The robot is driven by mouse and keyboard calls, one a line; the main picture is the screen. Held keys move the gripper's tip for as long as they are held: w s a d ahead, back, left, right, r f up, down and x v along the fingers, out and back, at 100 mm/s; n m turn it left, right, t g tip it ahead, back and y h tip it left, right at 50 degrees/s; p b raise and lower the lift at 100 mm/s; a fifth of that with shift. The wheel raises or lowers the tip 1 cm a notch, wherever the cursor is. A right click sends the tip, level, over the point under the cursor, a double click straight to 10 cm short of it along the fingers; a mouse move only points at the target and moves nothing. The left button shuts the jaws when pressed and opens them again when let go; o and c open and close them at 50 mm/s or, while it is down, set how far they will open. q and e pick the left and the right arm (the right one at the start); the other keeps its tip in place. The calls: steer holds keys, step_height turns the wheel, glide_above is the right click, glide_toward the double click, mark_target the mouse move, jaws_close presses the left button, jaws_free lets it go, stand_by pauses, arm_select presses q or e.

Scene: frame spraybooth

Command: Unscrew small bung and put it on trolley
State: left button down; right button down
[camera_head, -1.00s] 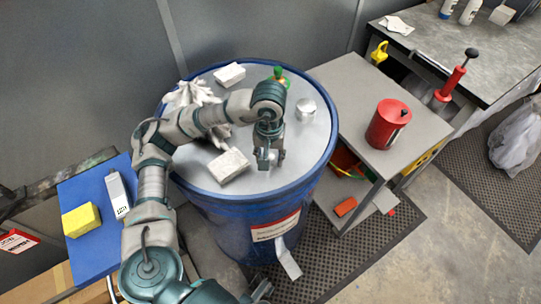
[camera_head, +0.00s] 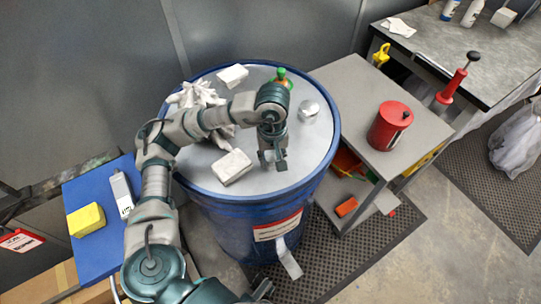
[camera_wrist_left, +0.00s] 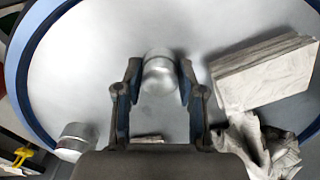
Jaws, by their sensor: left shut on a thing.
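My left gripper (camera_head: 273,160) points down over the grey top of the blue drum (camera_head: 240,222). In the left wrist view its two fingers (camera_wrist_left: 159,78) are shut on a silver round bung (camera_wrist_left: 160,72). In the head view the gripper hides the bung. I cannot tell whether the bung is seated or lifted. A grey-topped shelf unit (camera_head: 352,98) stands right of the drum and a blue-topped stand (camera_head: 92,250) stands left. I cannot tell for sure which is the trolley. My right gripper is not in view.
On the drum are a silver cylinder (camera_head: 308,110), a green-topped brass fitting (camera_head: 281,77), white blocks (camera_head: 231,167) and crumpled white cloth (camera_head: 190,95). A red can (camera_head: 390,126) stands on the grey unit, whose left part is clear. A yellow block (camera_head: 86,220) lies on the blue top.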

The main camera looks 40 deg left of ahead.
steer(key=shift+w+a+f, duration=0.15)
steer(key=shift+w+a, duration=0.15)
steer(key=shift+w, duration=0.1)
arm_select(q)
steer(key=shift+n, duration=0.3)
steer(key=n+p, duration=0.1)
steer(key=n, duration=0.1)
steer(key=shift+r+n, duration=0.15)
steer(key=shift+n, duration=0.65)
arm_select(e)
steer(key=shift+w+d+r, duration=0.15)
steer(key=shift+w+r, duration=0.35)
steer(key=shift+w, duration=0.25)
arm_select(q)
steer(key=shift+w, duration=0.1)
steer(key=n+p, duration=0.1)
steer(key=n, duration=0.3)
steer(key=shift+a, duration=0.1)
steer(key=shift+n, duration=0.4)
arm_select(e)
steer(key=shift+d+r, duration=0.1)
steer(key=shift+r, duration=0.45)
